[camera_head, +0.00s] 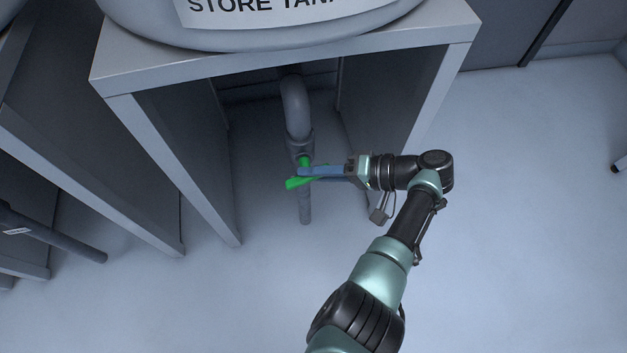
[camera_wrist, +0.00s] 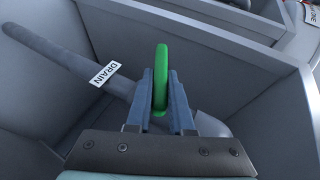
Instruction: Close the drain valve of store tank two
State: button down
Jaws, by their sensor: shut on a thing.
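A grey drain pipe (camera_head: 297,108) comes down under the store tank (camera_head: 270,32) and carries a green valve handle (camera_head: 294,183). In the wrist view the green handle (camera_wrist: 161,75) stands up between the two fingers (camera_wrist: 160,100). A white DRAIN label (camera_wrist: 105,74) is on the pipe. The tank's label is cut off, so its number cannot be read. The valve body is partly hidden by the fingers.
The tank stands on a grey stand (camera_head: 290,68) with side panels (camera_head: 385,95) left and right of the pipe. Another stand (camera_head: 75,160) with a dark labelled pipe (camera_head: 60,238) is at left.

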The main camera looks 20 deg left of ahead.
jog(key=y+b, duration=0.1)
jog(key=b, duration=0.1)
jog(key=f+m+g+y+b, duration=0.1)
jog(key=b, duration=0.1)
jog(key=shift+w+y+b, duration=0.1)
jog(key=shift+y+b, duration=0.2)
jog(key=shift+y, duration=0.1)
jog(key=shift+r+g+y+b, duration=0.1)
jog(key=shift+g+y+b, duration=0.3)
jog(key=shift+b, duration=0.55)
jog(key=shift+r+m, duration=0.1)
jog(key=shift+m, duration=0.2)
jog(key=c, duration=0.8)
grip_release()
